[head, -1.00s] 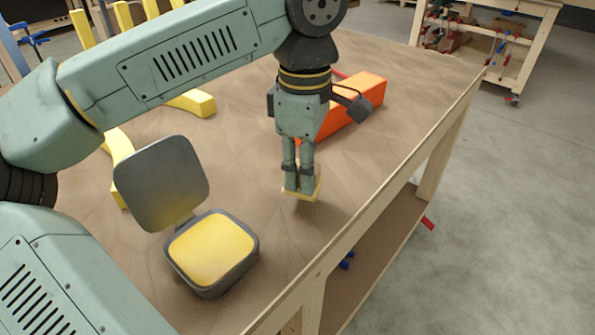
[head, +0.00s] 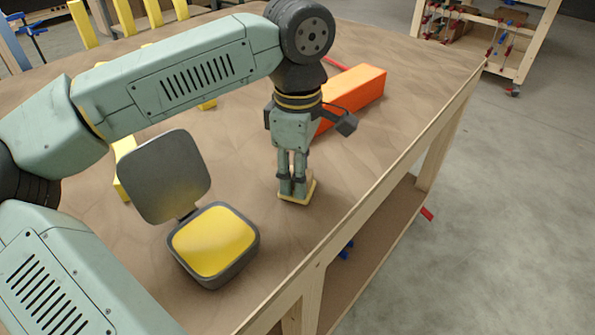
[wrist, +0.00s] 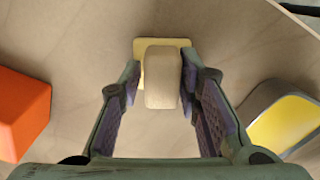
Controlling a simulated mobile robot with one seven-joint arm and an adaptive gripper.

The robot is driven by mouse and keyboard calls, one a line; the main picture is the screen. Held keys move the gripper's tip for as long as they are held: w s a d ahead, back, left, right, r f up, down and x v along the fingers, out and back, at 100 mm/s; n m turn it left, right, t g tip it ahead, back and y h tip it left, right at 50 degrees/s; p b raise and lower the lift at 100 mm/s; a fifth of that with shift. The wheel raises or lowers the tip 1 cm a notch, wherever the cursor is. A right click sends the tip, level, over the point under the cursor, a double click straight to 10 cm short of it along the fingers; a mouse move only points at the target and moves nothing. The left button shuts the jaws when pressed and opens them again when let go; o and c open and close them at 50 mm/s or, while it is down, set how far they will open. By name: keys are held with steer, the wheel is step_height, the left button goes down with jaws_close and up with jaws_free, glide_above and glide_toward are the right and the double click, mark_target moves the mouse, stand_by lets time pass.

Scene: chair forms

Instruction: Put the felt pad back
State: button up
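A small cream block on a thin, pale yellow square base (wrist: 163,75), which looks like the felt pad, is between the two fingers of my gripper (head: 292,193). In the wrist view the fingers (wrist: 160,85) lie along both sides of the block and look shut on it. The base is at or just above the table top; I cannot tell if it touches. A dark grey hinged case (head: 213,282) stands to the left, its lid (head: 165,175) open and tilted back. A flat yellow surface (head: 212,242) fills it. In the wrist view its corner (wrist: 290,120) shows at right.
The brown table top (head: 240,130) is clear between my gripper and the case. A raised wooden edge (head: 390,175) runs close on the right. An orange block (head: 352,92) lies behind my gripper. Several yellow curved pieces (head: 85,28) stand at the back left.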

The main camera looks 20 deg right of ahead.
steer(key=shift+o, duration=1.1)
steer(key=shift+r, duration=0.2)
step_height(320, 180, up, 12)
steer(key=shift+b, duration=0.3)
stand_by(0.5)
